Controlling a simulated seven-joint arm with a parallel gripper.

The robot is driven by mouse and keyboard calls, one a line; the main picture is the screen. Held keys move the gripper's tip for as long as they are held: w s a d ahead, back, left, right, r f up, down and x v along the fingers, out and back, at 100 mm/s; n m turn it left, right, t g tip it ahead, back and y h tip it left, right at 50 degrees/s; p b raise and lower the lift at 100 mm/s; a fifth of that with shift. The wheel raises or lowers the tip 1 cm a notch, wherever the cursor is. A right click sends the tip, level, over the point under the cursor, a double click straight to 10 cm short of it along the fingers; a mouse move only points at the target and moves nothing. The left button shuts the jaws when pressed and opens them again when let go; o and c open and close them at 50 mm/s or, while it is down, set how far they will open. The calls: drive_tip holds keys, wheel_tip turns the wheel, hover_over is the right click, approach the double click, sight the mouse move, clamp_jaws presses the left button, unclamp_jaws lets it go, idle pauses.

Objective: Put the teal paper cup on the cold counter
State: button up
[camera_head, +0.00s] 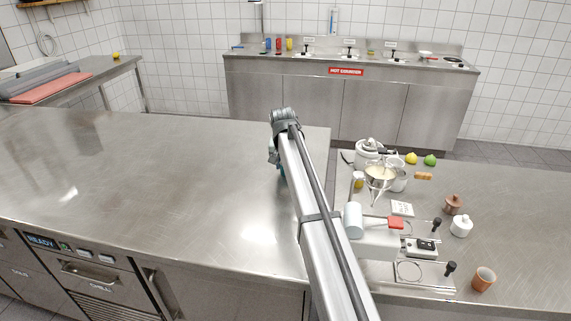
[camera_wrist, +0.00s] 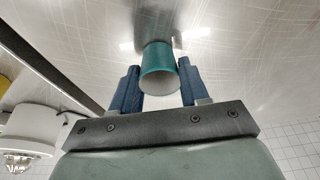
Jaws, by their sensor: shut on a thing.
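The teal paper cup (camera_wrist: 158,57) sits between the two blue fingers of my gripper (camera_wrist: 158,84) in the wrist view. The gripper is shut on it. In the head view my gripper (camera_head: 274,154) is over the right part of the large steel counter (camera_head: 150,160), and only a sliver of teal (camera_head: 282,171) shows beside my arm. This counter has a front panel reading "READY" and "CHILL". A dark reflection lies on the steel beyond the cup in the wrist view. I cannot tell whether the cup touches the counter.
A gap separates this counter from the right counter, which holds a pot (camera_head: 369,152), a brown cup (camera_head: 483,279), a lemon (camera_head: 411,158), a lime (camera_head: 430,160) and small jars. A hot counter with a red sign (camera_head: 346,71) stands behind. The large counter's middle is bare.

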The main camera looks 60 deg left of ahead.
drive_tip(key=shift+f, duration=0.1)
drive_tip(key=o, duration=1.1)
drive_tip(key=shift+c, duration=0.2)
drive_tip(key=v, duration=1.2)
